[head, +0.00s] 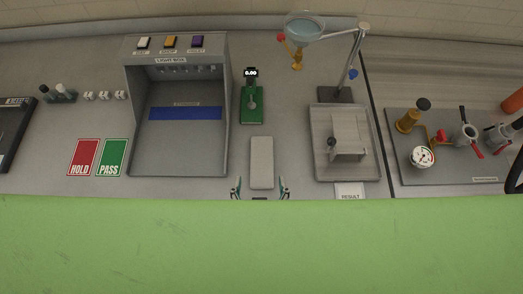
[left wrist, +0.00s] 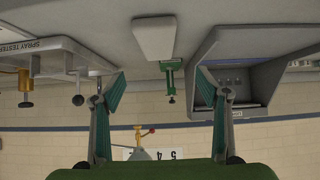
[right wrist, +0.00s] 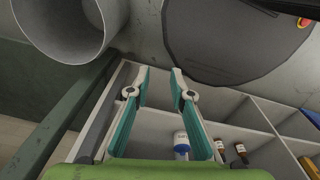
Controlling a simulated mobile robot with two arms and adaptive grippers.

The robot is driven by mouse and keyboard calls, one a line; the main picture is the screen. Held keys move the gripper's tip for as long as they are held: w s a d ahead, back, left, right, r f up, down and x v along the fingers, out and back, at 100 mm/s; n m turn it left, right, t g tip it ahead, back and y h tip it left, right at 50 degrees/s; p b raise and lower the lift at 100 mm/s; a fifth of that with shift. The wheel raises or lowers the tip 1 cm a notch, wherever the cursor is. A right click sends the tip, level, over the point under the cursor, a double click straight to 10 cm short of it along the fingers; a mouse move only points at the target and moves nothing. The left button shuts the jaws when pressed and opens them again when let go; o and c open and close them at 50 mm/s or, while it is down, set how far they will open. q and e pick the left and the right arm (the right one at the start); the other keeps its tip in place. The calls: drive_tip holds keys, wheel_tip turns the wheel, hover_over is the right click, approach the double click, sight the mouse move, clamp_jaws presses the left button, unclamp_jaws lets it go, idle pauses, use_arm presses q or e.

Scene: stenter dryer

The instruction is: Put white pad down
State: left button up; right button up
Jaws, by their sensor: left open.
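The white pad (head: 262,160) is a pale, long flat block lying on the grey bench, below the green gauge in the head view. It also shows in the left wrist view (left wrist: 154,38), at the top, flat on the bench. My left gripper (head: 260,189) is open at the pad's near end, with one finger to each side and gaps between. In the left wrist view nothing sits between its fingers (left wrist: 160,80). My right gripper (right wrist: 156,78) is open and empty in the right wrist view; it does not show in the head view.
A light box (head: 178,160) stands left of the pad, with the red HOLD card (head: 84,157) and green PASS card (head: 112,157) beyond it. The green gauge (head: 252,106) reads 0.00. The spray tester (head: 345,165) stands right. Bottles stand in compartments (right wrist: 240,118) below my right gripper.

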sight(262, 162)
use_arm(q)
drive_tip(key=x, duration=0.3)
drive_tip(key=shift+w+d+f, duration=0.1)
drive_tip(key=shift+w+f, duration=0.05)
drive_tip(key=shift+f, duration=0.1)
drive_tip(key=shift+b+x, duration=0.6)
drive_tip(key=shift+x, duration=0.55)
drive_tip(key=shift+w+f, duration=0.15)
drive_tip(key=shift+f, duration=0.15)
drive_tip(key=b+x, duration=0.3)
drive_tip(key=x, duration=0.2)
drive_tip(key=shift+d+f, duration=0.2)
drive_tip(key=shift+w+f, duration=0.1)
drive_tip(key=shift+w, duration=0.05)
use_arm(e)
wheel_tip(262, 162, down, 4)
drive_tip(key=shift+s+a+f, duration=0.1)
drive_tip(key=shift+s+a, duration=0.05)
use_arm(q)
drive_tip(key=shift+c, duration=0.4)
drive_tip(key=c, duration=1)
use_arm(e)
drive_tip(key=shift+a, duration=0.1)
